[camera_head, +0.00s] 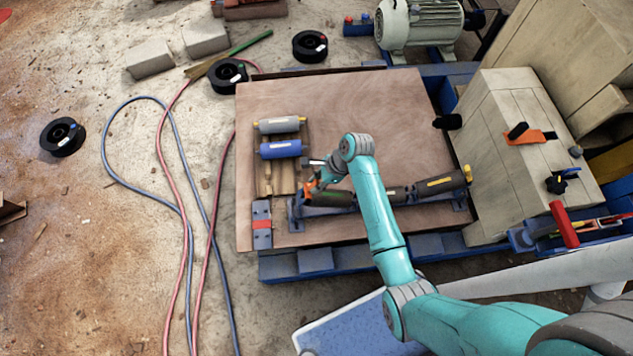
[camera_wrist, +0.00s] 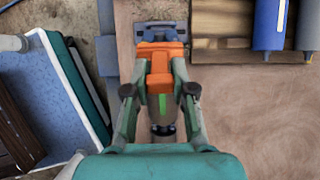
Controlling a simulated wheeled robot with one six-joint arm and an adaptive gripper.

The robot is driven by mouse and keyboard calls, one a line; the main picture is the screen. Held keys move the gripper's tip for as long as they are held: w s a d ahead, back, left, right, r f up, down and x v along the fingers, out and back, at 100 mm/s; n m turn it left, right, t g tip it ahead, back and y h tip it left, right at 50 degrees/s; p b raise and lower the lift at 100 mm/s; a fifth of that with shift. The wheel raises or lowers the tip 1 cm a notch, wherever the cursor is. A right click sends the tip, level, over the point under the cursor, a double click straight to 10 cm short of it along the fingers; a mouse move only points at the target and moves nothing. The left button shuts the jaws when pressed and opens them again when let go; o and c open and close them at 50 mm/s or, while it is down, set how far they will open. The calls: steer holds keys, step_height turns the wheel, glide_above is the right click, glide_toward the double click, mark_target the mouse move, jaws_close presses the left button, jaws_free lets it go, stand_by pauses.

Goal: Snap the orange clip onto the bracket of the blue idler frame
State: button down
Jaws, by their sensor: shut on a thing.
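My gripper (camera_wrist: 159,76) is shut on the orange clip (camera_wrist: 159,62), which lies between its fingers. In the head view my gripper (camera_head: 315,182) and the clip (camera_head: 311,188) are at the left end of the blue idler frame (camera_head: 294,214). In the wrist view the clip sits over the end of a dark roller (camera_wrist: 163,106), close to the frame's blue end foot (camera_wrist: 163,31). The bracket is largely hidden by the clip, and I cannot tell whether the clip touches it. My arm covers part of the frame and its rollers in the head view.
A grey roller (camera_head: 279,125) and a blue roller (camera_head: 281,149) lie on a wooden pallet behind my gripper. A slotted plate with a red band (camera_head: 262,225) lies to the left. The wooden board (camera_head: 330,100) is clear at the back. Cables (camera_head: 176,210) cross the floor.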

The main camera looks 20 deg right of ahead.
steer(key=shift+x, duration=0.95)
steer(key=c, duration=0.9)
jaws_free()
steer(key=v, duration=1.2)
steer(key=shift+a+f, duration=0.1)
